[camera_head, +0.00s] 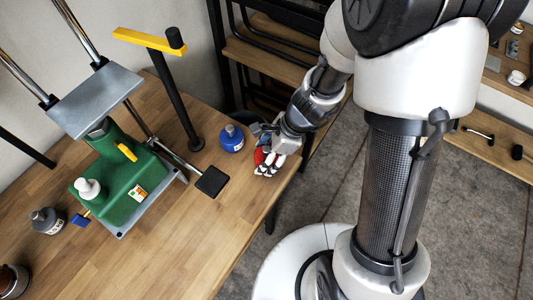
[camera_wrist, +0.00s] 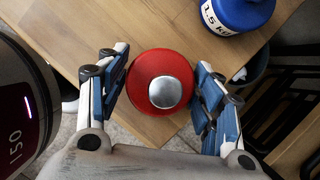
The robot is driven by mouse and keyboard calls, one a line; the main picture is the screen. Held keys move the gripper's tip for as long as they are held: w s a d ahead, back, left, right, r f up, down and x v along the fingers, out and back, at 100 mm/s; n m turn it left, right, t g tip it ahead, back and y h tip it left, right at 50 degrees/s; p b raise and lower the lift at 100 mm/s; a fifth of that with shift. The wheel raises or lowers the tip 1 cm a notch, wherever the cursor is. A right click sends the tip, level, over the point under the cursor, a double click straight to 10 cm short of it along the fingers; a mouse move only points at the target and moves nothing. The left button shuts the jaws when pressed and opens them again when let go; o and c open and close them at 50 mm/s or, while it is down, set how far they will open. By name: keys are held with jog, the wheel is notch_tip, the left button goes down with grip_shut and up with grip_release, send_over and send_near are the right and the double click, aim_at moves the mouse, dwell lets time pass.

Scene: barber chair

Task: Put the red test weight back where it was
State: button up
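The red test weight (camera_wrist: 140,100) is round with a silver knob on top. It shows between the fingers of my gripper (camera_wrist: 161,65) in the wrist view, near the table's corner. The blue-and-white fingers flank it closely on both sides; whether they press on it is unclear. In the head view the red weight (camera_head: 260,156) is partly hidden by my gripper (camera_head: 267,163), which points down at the table's right edge. I cannot tell whether the weight rests on the wood or hangs just above it.
A blue weight (camera_head: 232,138), marked 1.5 kg in the wrist view (camera_wrist: 238,10), stands just left of my gripper. A green machine (camera_head: 125,180) with a grey plate and a black pad (camera_head: 212,181) stands further left. Bare wooden table (camera_head: 205,235) lies in front.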

jog(key=shift+o, duration=1.2)
jog(key=shift+r, duration=0.1)
jog(key=shift+r+p, duration=0.25)
jog(key=shift+p, duration=0.05)
jog(key=p+v, duration=0.5)
jog(key=v, duration=0.6)
jog(key=shift+d+r+p, duration=0.25)
jog(key=shift+r+p, duration=0.1)
jog(key=s+d+r+n+t+h, duration=0.2)
jog(key=s+r+n, duration=0.4)
jog(key=r+n, duration=0.3)
jog(key=s+d+r+n+t+h, duration=0.2)
jog(key=s+d+r+n, duration=0.2)
jog(key=s+r+n, duration=0.3)
notch_tip(320, 180, up, 3)
jog(key=n, duration=0.3)
jog(key=shift+d, duration=0.1)
